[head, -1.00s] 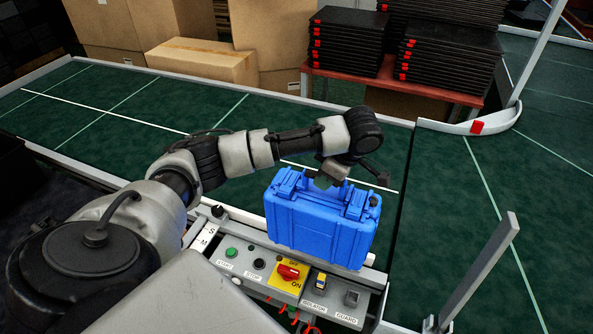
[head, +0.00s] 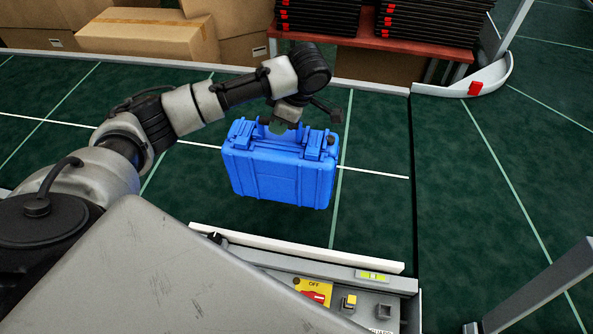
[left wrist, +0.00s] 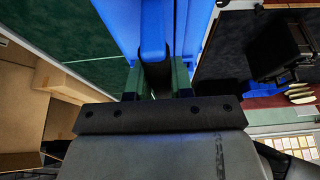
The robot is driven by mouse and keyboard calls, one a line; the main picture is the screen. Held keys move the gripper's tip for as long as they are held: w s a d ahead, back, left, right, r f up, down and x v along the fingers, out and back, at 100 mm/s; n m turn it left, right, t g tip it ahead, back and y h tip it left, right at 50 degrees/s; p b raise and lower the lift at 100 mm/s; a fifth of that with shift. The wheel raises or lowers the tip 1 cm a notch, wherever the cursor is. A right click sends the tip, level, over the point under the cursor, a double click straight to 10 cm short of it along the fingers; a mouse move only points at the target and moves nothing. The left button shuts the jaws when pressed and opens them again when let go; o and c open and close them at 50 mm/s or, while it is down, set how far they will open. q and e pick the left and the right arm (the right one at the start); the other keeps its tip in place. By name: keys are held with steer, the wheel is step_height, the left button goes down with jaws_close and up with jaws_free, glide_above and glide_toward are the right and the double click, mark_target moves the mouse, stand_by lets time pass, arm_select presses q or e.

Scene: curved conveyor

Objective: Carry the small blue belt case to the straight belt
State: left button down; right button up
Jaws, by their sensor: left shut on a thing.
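The small blue case (head: 280,168) hangs upright from my left gripper (head: 284,124) in the head view. My left gripper is shut on its top handle. The case shows over the green belt (head: 375,215); whether its bottom touches the belt is hard to tell. In the left wrist view the blue case (left wrist: 165,25) fills the top middle, its handle between the two fingers of the gripper (left wrist: 158,85). My right gripper is not in view.
A control panel (head: 345,275) with a white rail stands at the belt's near edge. Cardboard boxes (head: 150,35) and a red table (head: 425,38) with stacked black trays stand behind the belt. A metal post (head: 540,285) rises at the lower right. The belt right of the case is clear.

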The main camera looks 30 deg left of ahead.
mark_target(238, 131)
arm_select(q)
steer(key=a, duration=0.1)
steer(key=a+f+b, duration=0.1)
steer(key=s+a+f, duration=0.1)
steer(key=shift+a+f, duration=0.25)
steer(key=shift+a, duration=0.1)
steer(key=a+f, duration=0.1)
steer(key=a, duration=0.1)
steer(key=s+a+f+p, duration=0.1)
steer(key=a, duration=0.1)
steer(key=a+f+p, duration=0.1)
steer(key=a, duration=0.1)
steer(key=shift+s+a+f, duration=0.2)
steer(key=shift+a, duration=0.2)
steer(key=shift+s+a+f, duration=0.1)
steer(key=shift+a+f, duration=0.1)
steer(key=shift+f+p, duration=0.95)
steer(key=shift+f, duration=1.2)
